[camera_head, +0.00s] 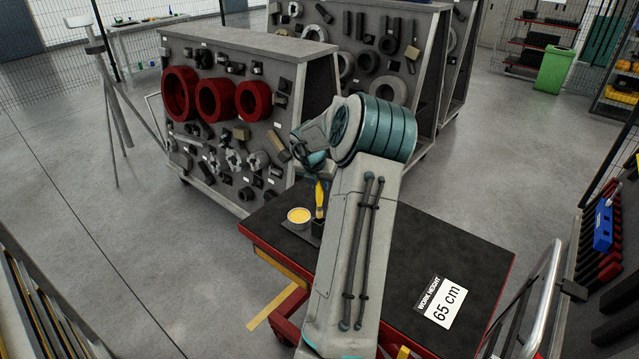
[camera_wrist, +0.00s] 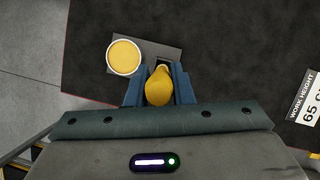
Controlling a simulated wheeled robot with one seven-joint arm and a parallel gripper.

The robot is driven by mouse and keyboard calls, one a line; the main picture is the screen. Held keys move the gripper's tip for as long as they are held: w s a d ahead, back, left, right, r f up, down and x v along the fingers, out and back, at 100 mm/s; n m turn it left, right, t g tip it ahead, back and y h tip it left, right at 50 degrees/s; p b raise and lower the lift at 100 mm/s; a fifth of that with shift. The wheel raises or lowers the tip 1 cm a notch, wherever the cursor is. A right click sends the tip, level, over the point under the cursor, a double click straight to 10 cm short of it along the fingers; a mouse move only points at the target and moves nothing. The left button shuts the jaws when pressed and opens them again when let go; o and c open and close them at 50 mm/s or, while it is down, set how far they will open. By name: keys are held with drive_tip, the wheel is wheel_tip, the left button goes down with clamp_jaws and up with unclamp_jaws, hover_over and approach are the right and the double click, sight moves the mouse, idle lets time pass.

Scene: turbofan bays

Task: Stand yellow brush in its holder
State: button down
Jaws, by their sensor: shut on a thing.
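The yellow brush (camera_head: 320,194) hangs roughly upright from my gripper (camera_head: 320,177), its dark lower part pointing down at the table. In the wrist view the yellow handle (camera_wrist: 158,90) lies between the two blue fingers of my gripper (camera_wrist: 159,88), which are shut on it. A grey plate (camera_wrist: 148,46) lies on the table under and beyond the brush. A small dark grey piece (camera_head: 317,229) shows below the brush in the head view; I cannot tell if it is the holder or whether the brush tip is in it.
A round tin with yellow contents (camera_head: 299,215) stands left of the brush, close to it; it also shows in the wrist view (camera_wrist: 124,57). The black table top (camera_head: 440,240) is clear to the right, except for a "65 cm" sign (camera_head: 445,302). Part racks (camera_head: 230,110) stand behind.

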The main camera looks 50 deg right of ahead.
sight(318, 198)
drive_tip(key=shift+f+b, duration=1.45)
drive_tip(key=shift+f, duration=2.35)
drive_tip(key=c, duration=1.2)
unclamp_jaws()
drive_tip(key=b+v, duration=0.1)
drive_tip(key=v, duration=1.3)
